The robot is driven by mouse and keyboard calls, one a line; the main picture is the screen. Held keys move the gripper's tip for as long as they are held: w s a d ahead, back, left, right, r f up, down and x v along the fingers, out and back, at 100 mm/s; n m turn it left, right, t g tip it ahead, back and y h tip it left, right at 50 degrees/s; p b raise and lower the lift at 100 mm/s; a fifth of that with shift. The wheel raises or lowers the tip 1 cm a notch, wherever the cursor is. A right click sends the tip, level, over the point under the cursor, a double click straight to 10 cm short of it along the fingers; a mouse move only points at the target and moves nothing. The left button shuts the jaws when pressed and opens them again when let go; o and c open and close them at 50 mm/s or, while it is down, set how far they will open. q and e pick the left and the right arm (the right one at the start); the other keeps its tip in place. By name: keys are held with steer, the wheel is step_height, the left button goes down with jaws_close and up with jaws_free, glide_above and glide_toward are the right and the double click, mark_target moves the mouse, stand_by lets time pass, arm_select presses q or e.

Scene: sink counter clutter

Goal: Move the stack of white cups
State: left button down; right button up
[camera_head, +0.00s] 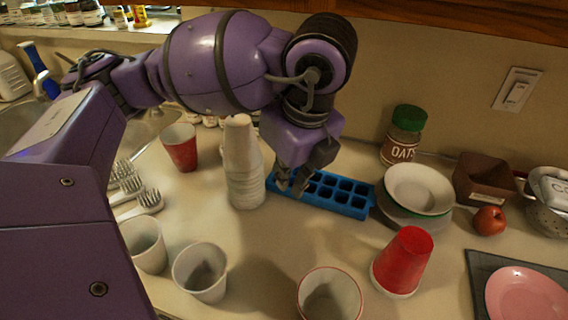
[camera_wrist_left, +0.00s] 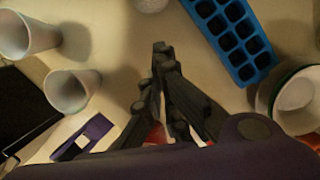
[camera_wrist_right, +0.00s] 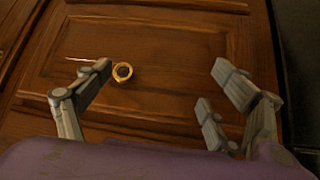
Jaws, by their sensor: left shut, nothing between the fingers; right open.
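The stack of white cups (camera_head: 245,178) stands upright on the counter near the middle of the head view. It is tall, with a narrow top. My left gripper (camera_head: 293,186) points down just right of the stack, over or beside the blue ice tray, apart from the cups. It is shut and empty, and its closed fingers (camera_wrist_left: 163,55) also show in the left wrist view. A small white round shape at the top edge of that view may be part of the stack. My right gripper (camera_wrist_right: 155,85) is open and empty, facing a wooden cabinet door.
The blue ice tray (camera_head: 345,207) lies behind my left fingers. A red cup (camera_head: 180,150) stands left of the stack, loose white cups (camera_head: 202,275) in front. An upturned red cup (camera_head: 405,258), bowls (camera_head: 418,188) and an apple (camera_head: 489,220) occupy the right.

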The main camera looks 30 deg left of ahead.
arm_select(q)
steer(key=s+x, duration=0.1)
steer(key=x, duration=0.8)
steer(key=w+a, duration=0.1)
steer(key=a, duration=0.1)
steer(key=w+a, duration=0.1)
steer(key=a, duration=0.1)
steer(key=w+a, duration=0.1)
steer(key=a, duration=0.1)
steer(key=shift+a+f, duration=0.15)
steer(key=shift+a, duration=0.1)
steer(key=shift+w, duration=0.1)
arm_select(e)
steer(key=shift+d+f, duration=0.1)
steer(key=shift+f, duration=0.05)
steer(key=shift+d, duration=0.1)
